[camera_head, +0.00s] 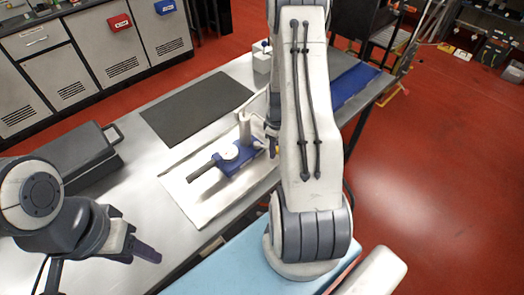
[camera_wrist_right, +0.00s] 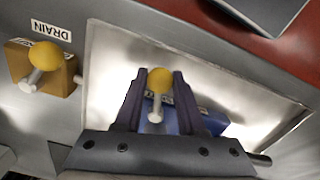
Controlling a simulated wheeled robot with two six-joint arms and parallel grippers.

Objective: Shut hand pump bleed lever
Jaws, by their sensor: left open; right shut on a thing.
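The hand pump (camera_head: 232,158) is a blue block with a pale upright post and a dark bar, sitting on a pale tray (camera_head: 197,207). In the right wrist view its blue body (camera_wrist_right: 188,120) carries a partly hidden label. The bleed lever (camera_wrist_right: 157,82) has a yellow ball knob on a pale stem. My right gripper (camera_wrist_right: 158,76) is shut on this lever, one dark finger on each side of the knob. In the head view the right arm hides most of that contact. My left gripper (camera_head: 150,256) is open and empty, low at the left, away from the pump.
A tan block labelled DRAIN (camera_wrist_right: 52,75) with a similar yellow-knobbed lever (camera_wrist_right: 43,57) stands beside the tray. A dark mat (camera_head: 197,107) and a dark grey case (camera_head: 77,150) lie on the metal bench. A white block (camera_head: 262,62) stands at the back.

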